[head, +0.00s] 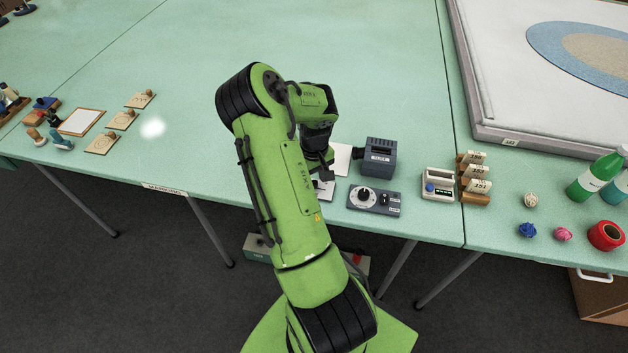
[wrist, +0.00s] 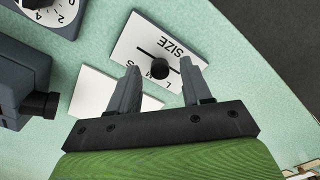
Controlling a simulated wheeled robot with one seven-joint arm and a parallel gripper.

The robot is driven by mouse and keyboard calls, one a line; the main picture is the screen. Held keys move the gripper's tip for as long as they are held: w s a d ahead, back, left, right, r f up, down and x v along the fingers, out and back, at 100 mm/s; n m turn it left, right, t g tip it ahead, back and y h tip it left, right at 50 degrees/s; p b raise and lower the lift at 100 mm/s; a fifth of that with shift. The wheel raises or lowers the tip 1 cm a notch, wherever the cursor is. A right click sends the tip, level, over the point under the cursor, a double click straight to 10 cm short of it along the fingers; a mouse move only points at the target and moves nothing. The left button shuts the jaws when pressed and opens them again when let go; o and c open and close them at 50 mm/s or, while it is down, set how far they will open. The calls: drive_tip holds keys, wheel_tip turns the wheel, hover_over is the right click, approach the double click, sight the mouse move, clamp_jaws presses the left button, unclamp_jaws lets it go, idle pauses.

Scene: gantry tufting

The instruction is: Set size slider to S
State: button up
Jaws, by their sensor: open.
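The size slider is a white panel (wrist: 138,32) marked SIZE, with a dark slot and a round black knob (wrist: 160,69). In the wrist view the knob sits near the middle of the slot, close to the M; the small letters are partly hidden. My gripper (wrist: 159,67) is open, with one finger on each side of the knob and gaps between. In the head view the panel (head: 324,189) shows only in part beside my arm, and my gripper's fingertips are hard to make out.
A grey dial box (head: 374,198) stands right of the panel, and a dark grey device (head: 379,157) stands behind it. A white sheet (wrist: 98,92) lies next to the panel. A small white meter (head: 438,184) is further right. The table (head: 400,80) is clear behind.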

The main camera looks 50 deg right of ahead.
drive_tip(key=shift+f, duration=0.3)
drive_tip(key=shift+c, duration=0.5)
clamp_jaws()
drive_tip(key=shift+s+d, duration=0.35)
drive_tip(key=shift+s, duration=0.45)
drive_tip(key=shift+s+d, duration=0.35)
drive_tip(key=shift+s, duration=0.45)
drive_tip(key=shift+o, duration=0.5)
unclamp_jaws()
drive_tip(key=shift+s, duration=0.1)
